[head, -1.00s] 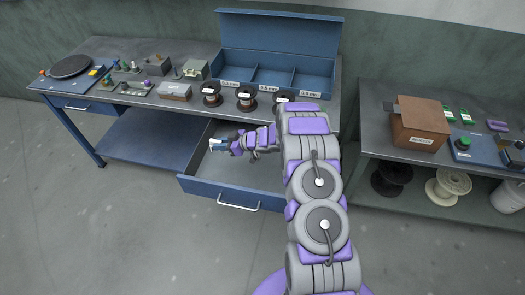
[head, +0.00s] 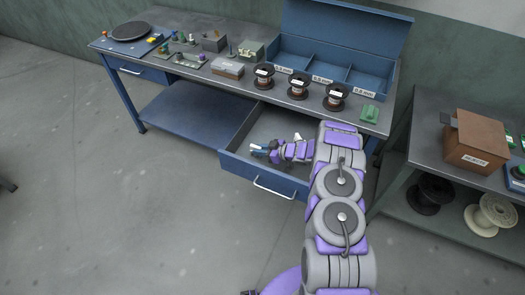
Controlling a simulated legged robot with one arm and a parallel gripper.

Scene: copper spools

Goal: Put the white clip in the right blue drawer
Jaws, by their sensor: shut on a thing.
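The right blue drawer (head: 240,172) is pulled open under the workbench, its front facing me. My gripper (head: 262,150) is over or inside this drawer, near its left front part. It is shut on a small white thing, likely the white clip (head: 255,147), which shows at the fingertips and is mostly hidden. I cannot tell whether the clip touches the drawer floor. My arm covers the drawer's right side.
Three spools (head: 298,84) stand along the front of the workbench (head: 180,82), before an open blue bin (head: 345,70). A green piece (head: 369,114) lies at the bench's right end. The left drawer (head: 138,70) is closed. A second bench with a brown box (head: 476,142) stands right.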

